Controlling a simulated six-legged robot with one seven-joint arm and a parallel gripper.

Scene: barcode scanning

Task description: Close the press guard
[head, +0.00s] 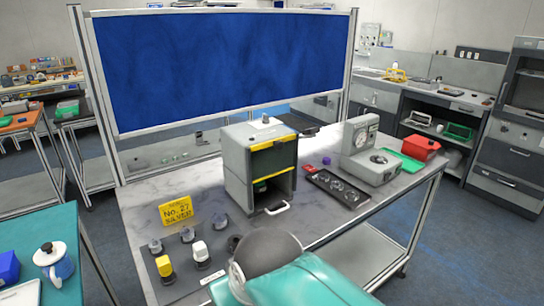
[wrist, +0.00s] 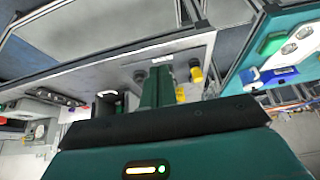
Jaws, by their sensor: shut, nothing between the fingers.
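The press (head: 248,165) is a grey box on the marble-topped bench. Its front has a dark guard panel (head: 274,161) edged with yellow strips, covering the upper part. Below it the front is open, with a dark interior and something green inside. A white handle (head: 277,209) sticks out low at the front. In the wrist view, a dark box shape with a white handle (wrist: 107,93) lies left of my fingers. My gripper (wrist: 160,72) is shut and empty, its green fingers together over the bench. In the head view, my arm hides the fingers.
A yellow sign (head: 176,211) and several knobbed pieces, one yellow-topped (head: 165,267), stand left of the press. A black tray (head: 338,187), a grey dial device (head: 368,150) and a red box (head: 420,147) stand right. A blue panel (head: 225,65) rises behind the bench.

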